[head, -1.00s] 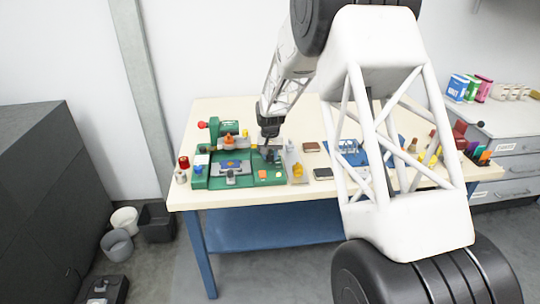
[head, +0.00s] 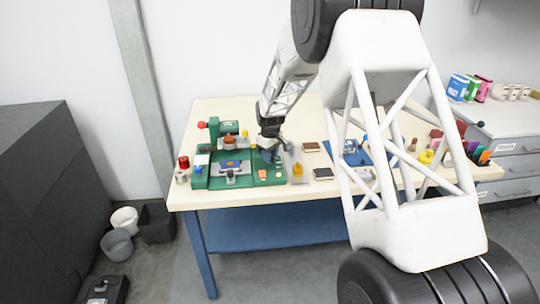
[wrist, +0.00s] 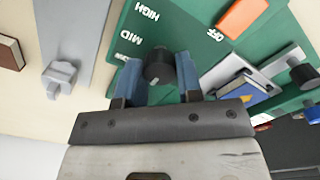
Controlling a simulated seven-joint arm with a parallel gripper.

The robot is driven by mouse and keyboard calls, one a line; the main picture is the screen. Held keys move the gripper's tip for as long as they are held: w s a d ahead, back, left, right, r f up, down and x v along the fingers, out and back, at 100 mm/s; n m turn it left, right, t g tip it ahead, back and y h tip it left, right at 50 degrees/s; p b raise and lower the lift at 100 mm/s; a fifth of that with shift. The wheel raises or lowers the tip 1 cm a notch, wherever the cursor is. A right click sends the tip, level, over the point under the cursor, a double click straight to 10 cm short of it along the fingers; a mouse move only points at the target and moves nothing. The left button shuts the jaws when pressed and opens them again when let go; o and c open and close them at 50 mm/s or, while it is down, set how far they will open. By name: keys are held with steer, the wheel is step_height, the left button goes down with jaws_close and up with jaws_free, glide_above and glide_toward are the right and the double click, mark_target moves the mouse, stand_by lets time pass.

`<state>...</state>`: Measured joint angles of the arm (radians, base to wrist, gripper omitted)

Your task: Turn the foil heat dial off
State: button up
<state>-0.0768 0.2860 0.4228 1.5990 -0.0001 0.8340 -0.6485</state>
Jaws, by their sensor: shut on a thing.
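The heat dial (wrist: 159,66) is a round black knob on the green machine panel (wrist: 200,18). In the wrist view my gripper (wrist: 158,74) has its blue fingers on either side of the dial and is shut on it. The white words HIGH and MID are printed on the panel by the dial. The word OFF is printed farther right, by an orange switch (wrist: 243,17). The dial's pointer direction is not clear. In the head view my gripper (head: 269,150) is at the right part of the green machine (head: 215,183) and hides the dial.
A grey plate (wrist: 72,32) with a metal clamp (wrist: 60,78) lies beside the panel. A metal holder with a blue piece (wrist: 235,88) and a black knob (wrist: 303,73) is close on the right. In the head view, a brown block (head: 311,147) and a dark block (head: 323,174) lie on the table.

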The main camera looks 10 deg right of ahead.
steer(key=shift+n, duration=0.4)
steer(key=o, duration=0.9)
steer(key=shift+r, duration=0.1)
steer(key=shift+r, duration=3.85)
